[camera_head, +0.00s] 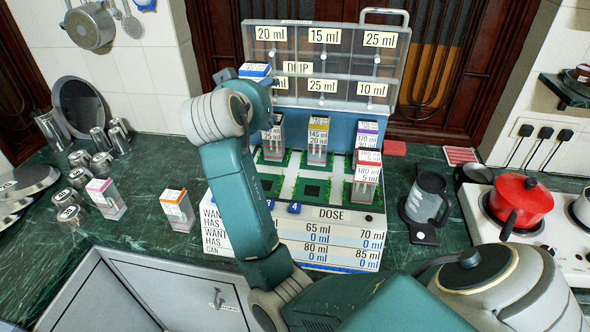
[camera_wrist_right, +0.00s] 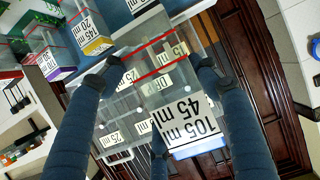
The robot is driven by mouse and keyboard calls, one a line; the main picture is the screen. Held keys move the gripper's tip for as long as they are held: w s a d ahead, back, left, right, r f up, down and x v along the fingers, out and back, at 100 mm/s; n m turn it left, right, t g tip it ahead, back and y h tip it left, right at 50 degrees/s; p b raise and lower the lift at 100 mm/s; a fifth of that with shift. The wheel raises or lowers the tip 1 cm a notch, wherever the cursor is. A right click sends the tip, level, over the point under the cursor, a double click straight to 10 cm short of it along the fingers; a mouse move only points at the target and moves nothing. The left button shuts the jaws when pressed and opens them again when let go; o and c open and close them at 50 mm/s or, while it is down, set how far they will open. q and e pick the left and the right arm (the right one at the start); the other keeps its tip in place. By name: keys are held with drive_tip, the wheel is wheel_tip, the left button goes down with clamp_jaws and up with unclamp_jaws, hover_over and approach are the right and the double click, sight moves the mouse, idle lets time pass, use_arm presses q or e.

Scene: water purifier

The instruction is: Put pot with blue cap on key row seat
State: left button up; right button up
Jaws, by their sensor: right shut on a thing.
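The pot with the blue cap (camera_head: 255,70) is held up in front of the case's lid, above the seats. In the right wrist view the clear pot (camera_wrist_right: 186,112) has a label reading 105 ml and 45 ml, a red band and a blue end. My right gripper (camera_head: 259,92) is shut on it, with fingers on both sides (camera_wrist_right: 155,70). In the head view my gripper and arm hide most of the pot. The open case has a row of green-edged seats at the front; one bare seat (camera_head: 313,189) shows there. My left gripper is not in view.
A yellow-capped pot (camera_head: 317,138), a purple-capped pot (camera_head: 367,134) and a red-capped pot (camera_head: 366,178) stand in the case. Orange-capped (camera_head: 178,210) and pink-capped (camera_head: 105,198) pots stand on the counter. A grey mug (camera_head: 427,199) and red cooking pot (camera_head: 521,200) are at right.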

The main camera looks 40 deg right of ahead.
drive_tip(key=shift+f, duration=0.35)
drive_tip(key=f, duration=0.2)
drive_tip(key=f+p, duration=0.1)
drive_tip(key=f, duration=0.3)
drive_tip(key=shift+w+a, duration=0.15)
drive_tip(key=shift+a, duration=0.1)
wheel_tip(320, 180, down, 13)
drive_tip(key=p, duration=0.2)
drive_tip(key=shift+d+p, duration=0.1)
drive_tip(key=shift+p, duration=0.2)
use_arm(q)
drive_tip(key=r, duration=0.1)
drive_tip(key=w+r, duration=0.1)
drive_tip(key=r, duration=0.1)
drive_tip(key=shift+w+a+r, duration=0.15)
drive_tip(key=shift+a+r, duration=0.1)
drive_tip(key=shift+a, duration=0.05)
use_arm(e)
drive_tip(key=shift+f, duration=0.1)
